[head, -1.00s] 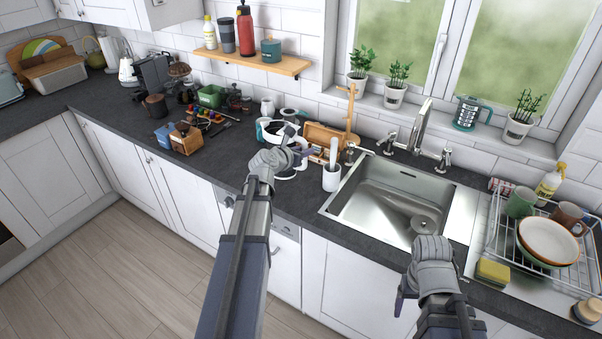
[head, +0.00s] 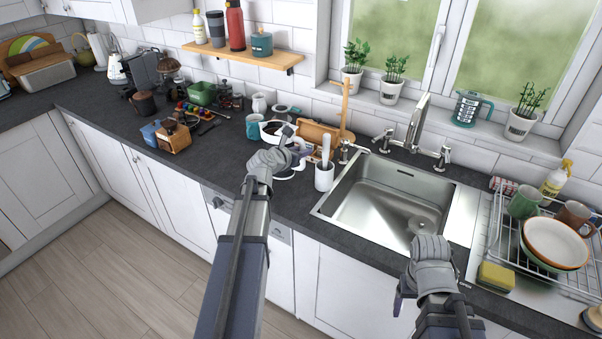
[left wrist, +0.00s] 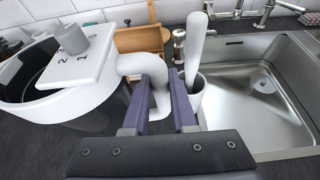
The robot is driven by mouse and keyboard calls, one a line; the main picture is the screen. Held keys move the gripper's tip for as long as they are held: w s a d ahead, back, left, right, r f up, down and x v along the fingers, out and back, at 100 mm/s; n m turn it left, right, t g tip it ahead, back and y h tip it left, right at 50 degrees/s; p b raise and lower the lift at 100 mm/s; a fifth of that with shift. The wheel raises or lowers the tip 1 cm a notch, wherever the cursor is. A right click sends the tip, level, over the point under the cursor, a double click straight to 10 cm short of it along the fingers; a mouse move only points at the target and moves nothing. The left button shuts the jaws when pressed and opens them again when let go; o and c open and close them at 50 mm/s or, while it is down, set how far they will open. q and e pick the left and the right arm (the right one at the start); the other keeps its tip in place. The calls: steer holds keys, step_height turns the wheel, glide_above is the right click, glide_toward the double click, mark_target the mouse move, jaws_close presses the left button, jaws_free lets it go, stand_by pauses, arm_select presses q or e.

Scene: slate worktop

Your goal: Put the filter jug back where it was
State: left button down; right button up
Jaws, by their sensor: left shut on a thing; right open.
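The filter jug (head: 269,134) has a white lid with a grey knob and number marks, a dark interior and a white handle. In the left wrist view the jug (left wrist: 75,78) fills the upper left. My left gripper (head: 290,157) is shut on the handle; in the left wrist view its purple fingers (left wrist: 165,98) stand on either side of it. The arm hides part of the jug, and I cannot tell whether its base touches the worktop. My right gripper (head: 402,297) is open and empty in front of the sink.
A teal mug (head: 253,128) stands left of the jug. A wooden box (head: 316,133) is behind it, and a white utensil pot (head: 324,178) is to its right, beside the sink (head: 385,197). A wooden grinder (head: 174,138) is further left, with bare worktop between.

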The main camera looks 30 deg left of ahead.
mark_target(302, 163)
arm_select(q)
steer(key=shift+f+b, duration=0.35)
steer(key=shift+f, duration=0.5)
arm_select(e)
steer(key=shift+f, duration=0.85)
arm_select(q)
step_height(302, 163, down, 4)
steer(key=b, duration=0.4)
steer(key=shift+r, duration=0.2)
arm_select(e)
step_height(302, 163, down, 4)
steer(key=shift+r, duration=0.2)
arm_select(q)
steer(key=shift+f, duration=0.1)
arm_select(e)
steer(key=shift+f, duration=0.1)
arm_select(q)
steer(key=c, duration=0.7)
jaws_free()
steer(key=shift+r, duration=0.2)
steer(key=p+v, duration=0.5)
steer(key=v, duration=0.7)
steer(key=shift+s+f, duration=0.1)
steer(key=shift+f, duration=0.05)
arm_select(e)
step_height(302, 163, up, 5)
steer(key=shift+f, duration=0.1)
